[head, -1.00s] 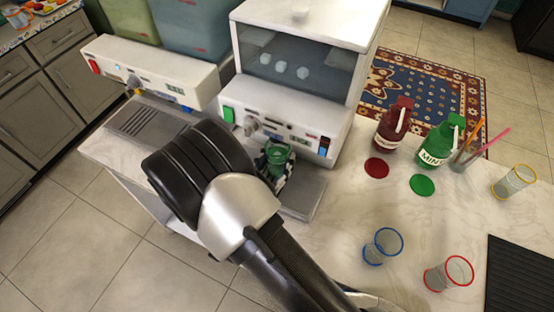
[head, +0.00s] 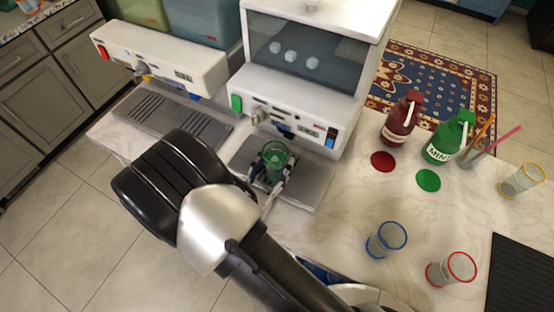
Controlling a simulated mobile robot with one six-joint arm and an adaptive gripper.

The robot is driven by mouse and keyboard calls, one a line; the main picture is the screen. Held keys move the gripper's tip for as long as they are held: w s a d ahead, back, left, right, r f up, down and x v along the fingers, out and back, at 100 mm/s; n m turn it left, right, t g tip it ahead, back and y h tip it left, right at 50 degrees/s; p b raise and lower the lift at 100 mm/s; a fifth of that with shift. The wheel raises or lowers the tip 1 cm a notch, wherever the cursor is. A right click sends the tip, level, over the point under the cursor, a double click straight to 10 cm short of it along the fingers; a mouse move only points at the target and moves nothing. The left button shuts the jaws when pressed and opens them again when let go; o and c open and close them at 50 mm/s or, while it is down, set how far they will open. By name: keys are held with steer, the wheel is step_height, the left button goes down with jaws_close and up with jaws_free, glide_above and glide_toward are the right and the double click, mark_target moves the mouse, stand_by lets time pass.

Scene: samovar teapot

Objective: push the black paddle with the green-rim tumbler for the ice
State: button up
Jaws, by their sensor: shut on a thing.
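The green-rim tumbler (head: 274,155) is upright in my gripper (head: 268,172), in front of the white ice machine. My gripper is shut on it, with the fingers around its sides. The ice machine (head: 292,103) has a clear window with a few ice cubes (head: 289,55) behind it. The black paddle (head: 285,130) shows small and dark under the machine's front panel, just behind the tumbler. I cannot tell whether the tumbler touches it. The tumbler is over the grey drip tray (head: 309,183).
A second dispenser (head: 165,62) stands to the left. Red (head: 402,118) and green (head: 448,138) bottles stand right.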

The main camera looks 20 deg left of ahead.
stand_by(0.7)
steer(key=s, duration=1)
steer(key=shift+a, duration=0.4)
